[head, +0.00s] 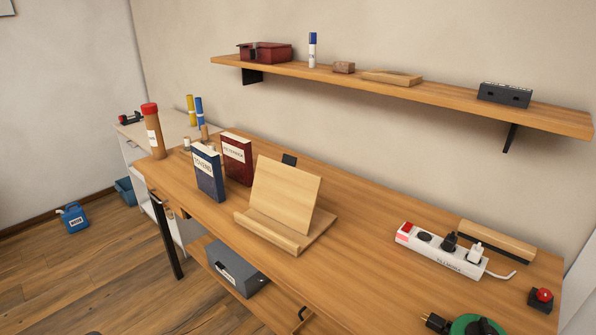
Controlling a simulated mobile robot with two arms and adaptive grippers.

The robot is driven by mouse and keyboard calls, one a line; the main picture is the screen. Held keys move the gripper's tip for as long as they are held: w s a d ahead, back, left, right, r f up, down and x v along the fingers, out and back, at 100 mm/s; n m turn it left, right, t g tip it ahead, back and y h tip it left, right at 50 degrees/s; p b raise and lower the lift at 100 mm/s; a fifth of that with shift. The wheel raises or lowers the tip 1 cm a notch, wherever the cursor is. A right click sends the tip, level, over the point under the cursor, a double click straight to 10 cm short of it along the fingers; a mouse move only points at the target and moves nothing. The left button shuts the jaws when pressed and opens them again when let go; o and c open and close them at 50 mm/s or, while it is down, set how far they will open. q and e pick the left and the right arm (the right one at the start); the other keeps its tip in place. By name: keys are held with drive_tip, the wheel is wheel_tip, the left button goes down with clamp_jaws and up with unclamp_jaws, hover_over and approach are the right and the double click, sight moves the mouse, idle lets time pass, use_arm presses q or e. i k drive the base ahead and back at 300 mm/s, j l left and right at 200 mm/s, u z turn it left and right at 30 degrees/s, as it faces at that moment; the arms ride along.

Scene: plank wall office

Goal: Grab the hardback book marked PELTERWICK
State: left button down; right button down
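Two hardback books stand upright on the wooden desk (365,238), left of the wooden book stand (285,195). The dark red book (238,165) is the farther one, and its small cover lettering looks like PELTERWICK, though it is hard to read. The blue book (209,178) stands nearer and a little to the left, with a different, shorter-looking pale label. It overlaps the red book's left edge in this view. The stand's tilted board is close to the red book's right side. Neither of my grippers shows in the head view.
A red-capped tube (153,135) stands at the desk's left end. A power strip (440,250), red button box (540,299) and green reel (477,325) occupy the right. A wall shelf (440,92) hangs above. The desk between stand and power strip is clear.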

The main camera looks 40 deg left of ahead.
sight(237, 155)
drive_tip(key=j+z, duration=0.1)
drive_tip(key=j, duration=0.85)
drive_tip(key=i+j+z, duration=0.15)
drive_tip(key=j, duration=0.8)
drive_tip(key=j+z, duration=0.1)
drive_tip(key=j, duration=0.8)
drive_tip(key=k+j+z, duration=0.15)
drive_tip(key=j, duration=0.8)
drive_tip(key=j+z, duration=0.1)
drive_tip(key=j, duration=0.85)
